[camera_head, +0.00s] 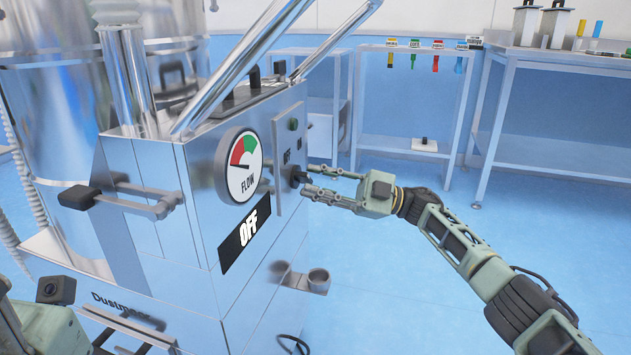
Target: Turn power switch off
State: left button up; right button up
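The steel machine carries a control panel (288,135) on its right face, with OFF and ON lettering. A black power switch knob (295,176) sits low on this panel. My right gripper (306,178) reaches in from the right with its fingers apart, one above and one below the knob's height, tips close to the panel. Whether they touch the knob cannot be told. A black display (245,232) on the machine reads OFF. My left gripper (130,338) is at the lower left in front of the machine, partly cut off, with its two fingers apart and nothing seen between them.
A flow gauge (239,166) sits left of the panel, and a black-ended handle (120,199) sticks out below left. Steel tables (410,146) stand behind. The blue floor at right is clear.

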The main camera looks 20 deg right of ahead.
jog(key=v, duration=1.1)
jog(key=shift+d+f, duration=0.15)
jog(key=shift+d, duration=0.05)
